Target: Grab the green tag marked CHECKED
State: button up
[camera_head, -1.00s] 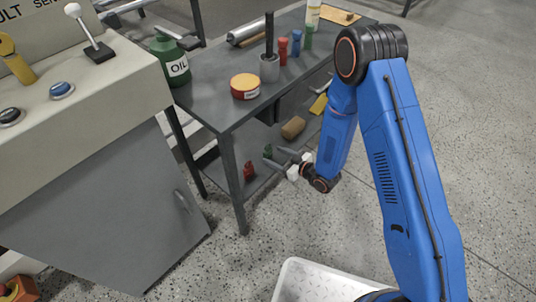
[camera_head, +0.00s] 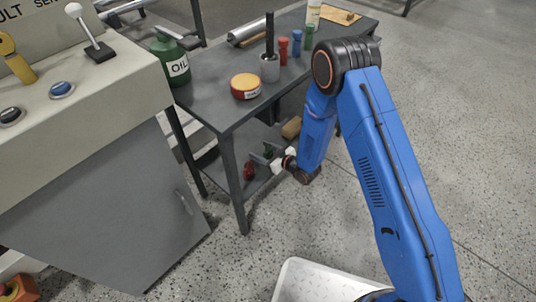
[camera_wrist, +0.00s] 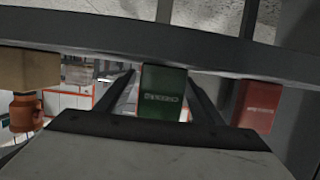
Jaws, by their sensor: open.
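The green tag (camera_wrist: 162,92) is in the middle of the wrist view, between my two finger outlines, with small pale lettering that I cannot read clearly. A red tag (camera_wrist: 255,105) with faint lettering is to its right. My gripper (camera_wrist: 161,103) is open, with the green tag lined up between its fingers; I cannot tell how far the tips are from it. In the head view my gripper (camera_head: 265,158) is low beside the grey table, at its lower shelf. There the red tag (camera_head: 249,171) shows just left of it, and the green one is small and partly hidden.
A dark bar (camera_wrist: 75,30) crosses the top of the wrist view above the tags. A tan block (camera_wrist: 28,70) is at its left. The table (camera_head: 215,105) with its front leg (camera_head: 232,175) stands close to my gripper. Open floor (camera_head: 475,130) lies right.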

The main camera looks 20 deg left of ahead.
jog(key=shift+c, duration=0.2)
jog(key=c, duration=1.1)
jog(key=shift+r, duration=0.1)
